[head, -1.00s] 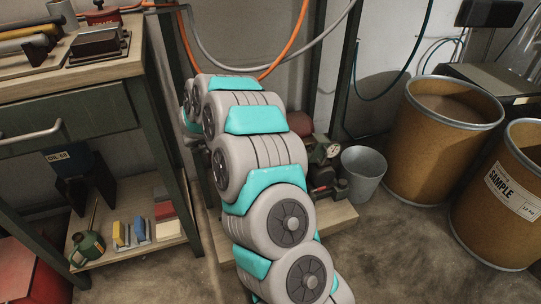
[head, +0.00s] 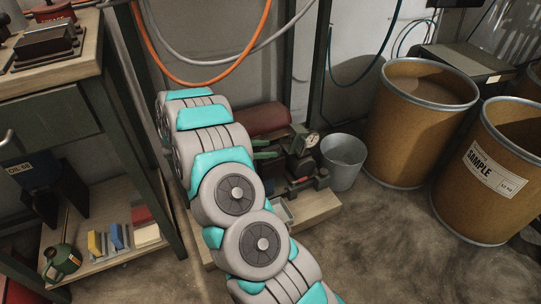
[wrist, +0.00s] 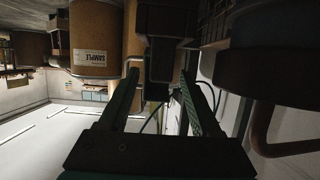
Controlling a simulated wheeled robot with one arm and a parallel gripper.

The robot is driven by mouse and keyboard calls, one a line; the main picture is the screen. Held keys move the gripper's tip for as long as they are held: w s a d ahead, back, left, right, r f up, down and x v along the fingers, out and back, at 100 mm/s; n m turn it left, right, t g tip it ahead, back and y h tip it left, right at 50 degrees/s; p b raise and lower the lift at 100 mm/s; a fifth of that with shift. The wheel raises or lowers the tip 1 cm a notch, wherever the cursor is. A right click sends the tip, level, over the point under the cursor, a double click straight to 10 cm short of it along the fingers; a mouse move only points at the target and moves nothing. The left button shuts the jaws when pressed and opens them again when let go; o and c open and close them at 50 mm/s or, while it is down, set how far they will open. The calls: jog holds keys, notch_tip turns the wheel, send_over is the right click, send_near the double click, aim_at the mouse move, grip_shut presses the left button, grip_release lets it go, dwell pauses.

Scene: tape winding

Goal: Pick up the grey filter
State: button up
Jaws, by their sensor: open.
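I cannot pick out the grey filter for certain in either view. In the wrist view my gripper (wrist: 159,76) is open, with its two dark fingers apart. A dark grey boxy shape (wrist: 164,40) shows beyond and between the fingertips; the picture is too dark to tell what it is or whether anything touches it. In the head view my jointed arm reaches away toward the wall, and its far end and gripper are hidden behind its own links.
A compressor with a red tank (head: 262,121) and gauge sits on a low wooden board (head: 318,208), right of my arm. A grey bucket (head: 343,163) and brown drums (head: 410,125) stand further right. A workbench (head: 50,85) is at left. An orange hose (head: 190,80) hangs behind.

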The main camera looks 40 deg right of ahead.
jog(key=shift+x, duration=1.05)
jog(key=shift+c, duration=0.3)
grip_shut()
